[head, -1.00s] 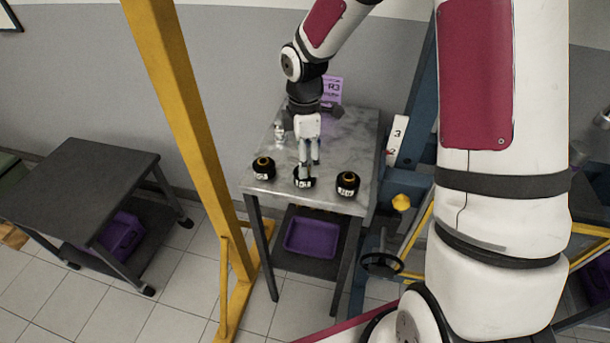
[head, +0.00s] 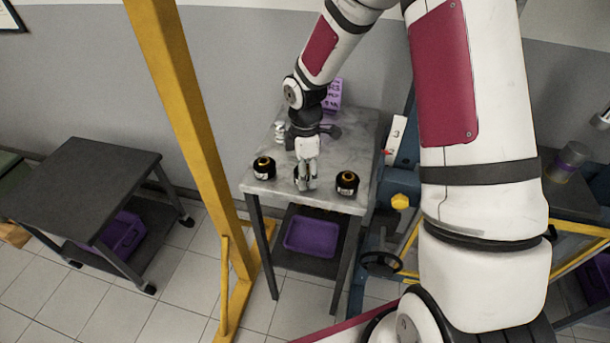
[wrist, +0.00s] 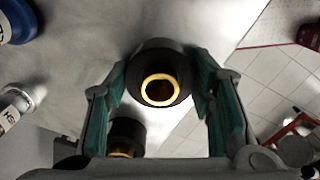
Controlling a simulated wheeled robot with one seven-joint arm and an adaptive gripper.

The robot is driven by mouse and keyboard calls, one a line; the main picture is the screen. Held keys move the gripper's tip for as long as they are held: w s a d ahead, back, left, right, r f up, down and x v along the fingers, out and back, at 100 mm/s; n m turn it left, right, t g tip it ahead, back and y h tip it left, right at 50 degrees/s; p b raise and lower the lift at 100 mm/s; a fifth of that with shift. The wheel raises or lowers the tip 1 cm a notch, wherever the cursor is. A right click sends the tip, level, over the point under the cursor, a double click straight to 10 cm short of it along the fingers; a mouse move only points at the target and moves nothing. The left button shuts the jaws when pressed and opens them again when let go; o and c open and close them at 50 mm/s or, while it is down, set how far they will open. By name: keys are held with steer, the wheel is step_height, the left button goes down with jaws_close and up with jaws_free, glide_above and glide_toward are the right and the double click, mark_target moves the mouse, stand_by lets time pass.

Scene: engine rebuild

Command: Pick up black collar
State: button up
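Three black collars with gold rings stand on the marble-topped table (head: 345,150): a left one (head: 264,167), a middle one (head: 297,184) and a right one (head: 347,183). My gripper (head: 306,183) is low over the middle collar and partly hides it. In the wrist view, a black collar (wrist: 160,60) with a gold ring sits between the two green-padded fingers of my gripper (wrist: 161,80). The fingers look open, one on each side of it; whether they touch it is unclear.
A purple sign (head: 331,95) stands at the table's back. A small pale bottle (wrist: 14,105) lies left of the fingers, with a blue object (wrist: 18,20) above it. The yellow post (head: 185,120) is left of the table, a blue frame (head: 397,180) right. A purple bin (head: 310,237) sits below.

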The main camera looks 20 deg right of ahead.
steer(key=c, duration=0.3)
